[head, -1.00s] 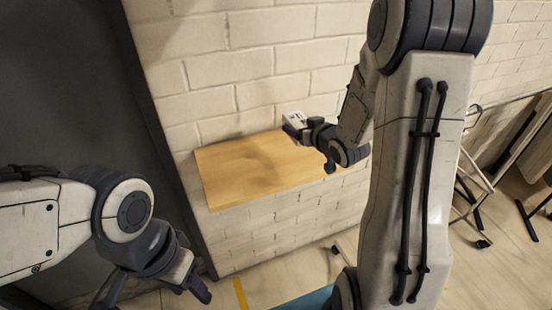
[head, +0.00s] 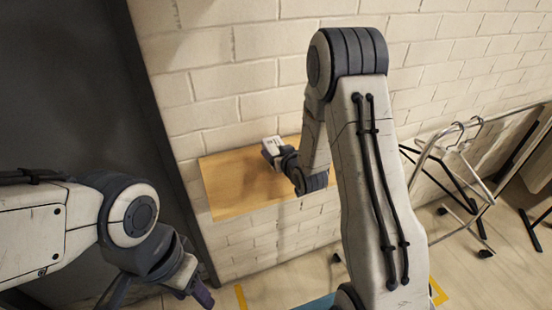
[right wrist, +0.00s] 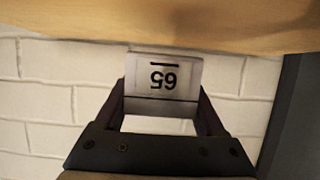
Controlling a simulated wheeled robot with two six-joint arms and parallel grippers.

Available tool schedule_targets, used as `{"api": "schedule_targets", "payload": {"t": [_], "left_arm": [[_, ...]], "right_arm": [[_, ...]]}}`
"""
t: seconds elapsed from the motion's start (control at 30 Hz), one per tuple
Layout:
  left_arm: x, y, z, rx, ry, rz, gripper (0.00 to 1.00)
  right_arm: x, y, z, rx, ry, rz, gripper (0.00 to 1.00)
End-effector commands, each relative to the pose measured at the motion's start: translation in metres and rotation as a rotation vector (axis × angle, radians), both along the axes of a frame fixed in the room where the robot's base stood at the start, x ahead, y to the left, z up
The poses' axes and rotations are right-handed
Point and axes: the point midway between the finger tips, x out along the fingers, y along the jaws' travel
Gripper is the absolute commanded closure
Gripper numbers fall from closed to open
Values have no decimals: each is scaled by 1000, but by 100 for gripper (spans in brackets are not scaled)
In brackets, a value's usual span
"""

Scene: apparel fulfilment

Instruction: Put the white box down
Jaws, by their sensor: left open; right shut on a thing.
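The white box (head: 273,142) is small and held over the wooden shelf (head: 228,185), near its back edge by the wall. My right gripper (head: 273,154) is shut on it. In the right wrist view the white box (right wrist: 163,78) sits between the two fingers and shows an upside-down "65". The shelf's wood (right wrist: 75,22) fills the top of that view, close to the box; I cannot tell whether they touch. My left gripper (head: 155,293) is open and empty at the lower left, away from the shelf.
A white brick wall (head: 240,75) stands behind the shelf. A dark panel (head: 70,90) is at the left. A metal rack with hangers (head: 460,150) stands at the right. The left part of the shelf is clear.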

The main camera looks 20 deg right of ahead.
Motion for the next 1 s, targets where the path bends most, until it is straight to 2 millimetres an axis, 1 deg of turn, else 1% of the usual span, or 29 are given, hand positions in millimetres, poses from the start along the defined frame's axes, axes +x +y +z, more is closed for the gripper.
{"api": "schedule_targets", "payload": {"t": [0.1, 0.23, 0.33, 0.53, 0.67, 0.7, 0.77, 0.8, 1.0], "left_arm": [[0, 0, 7, 0, 0, 0, 50], [0, 0, 10, 0, 0, 0, 50], [0, 0, 10, 0, 0, 0, 50], [0, 0, 10, 0, 0, 1, 50], [0, 0, 5, 0, 0, 0, 50], [0, 0, 5, 0, 0, 0, 50], [0, 0, 7, 0, 0, 0, 50], [0, 0, 7, 0, 0, 0, 50], [0, 0, 7, 0, 0, 0, 50]], "right_arm": [[-1, 0, -17, 1, 7, 0, 83], [-1, 0, -29, 1, 4, 1, 83], [0, -1, -33, 0, 1, 0, 83], [0, -1, -33, 0, 0, 0, 83], [-1, -1, -37, 0, 1, 0, 83], [-1, -1, -37, 0, 1, 0, 24], [-1, -1, -36, 0, 1, 0, 1], [-1, -1, -36, 0, 1, 0, 0], [-1, -1, -35, 0, 1, 0, 0]]}}
